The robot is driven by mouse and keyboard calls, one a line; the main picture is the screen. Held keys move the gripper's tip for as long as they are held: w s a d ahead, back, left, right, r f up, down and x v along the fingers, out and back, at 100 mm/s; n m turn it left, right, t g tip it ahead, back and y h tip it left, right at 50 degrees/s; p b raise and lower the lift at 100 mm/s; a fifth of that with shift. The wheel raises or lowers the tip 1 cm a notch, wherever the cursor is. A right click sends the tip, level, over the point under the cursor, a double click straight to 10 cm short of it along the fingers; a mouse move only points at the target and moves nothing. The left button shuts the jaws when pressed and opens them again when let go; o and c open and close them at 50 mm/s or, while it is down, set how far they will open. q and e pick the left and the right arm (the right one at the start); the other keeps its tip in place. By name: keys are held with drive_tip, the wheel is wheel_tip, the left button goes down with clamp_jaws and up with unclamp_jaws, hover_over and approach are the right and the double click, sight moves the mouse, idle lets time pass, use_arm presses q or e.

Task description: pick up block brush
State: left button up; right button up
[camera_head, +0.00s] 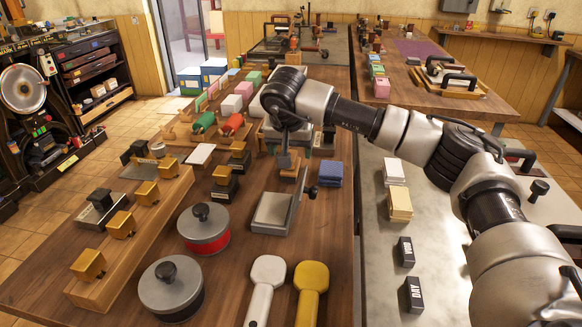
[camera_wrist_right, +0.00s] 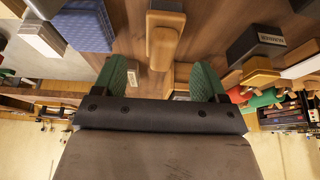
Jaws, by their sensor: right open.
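The block brush appears to be the wooden piece (camera_wrist_right: 162,42) with a pale rounded top, lying ahead of and between my right fingers in the right wrist view. In the head view a small wooden part of it (camera_head: 292,172) shows at the end of my right arm, partly hidden by the gripper. My right gripper (camera_wrist_right: 160,75) is open, with its two green-padded fingers apart and nothing between them. In the head view the right gripper (camera_head: 285,160) points down above the wooden table. I cannot tell the exact gap. My left gripper is not in view.
A blue stack (camera_head: 330,173) stands close to the right of the brush. Red and green rollers (camera_head: 232,124) lie to the left and behind. Two lidded pots (camera_head: 203,230) stand at the front left.

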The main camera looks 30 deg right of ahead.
drive_tip(key=x, duration=0.6)
drive_tip(key=shift+a, duration=0.1)
drive_tip(key=shift+r, duration=0.1)
drive_tip(key=c, duration=1)
drive_tip(key=shift+c, duration=0.2)
drive_tip(key=shift+r, duration=0.1)
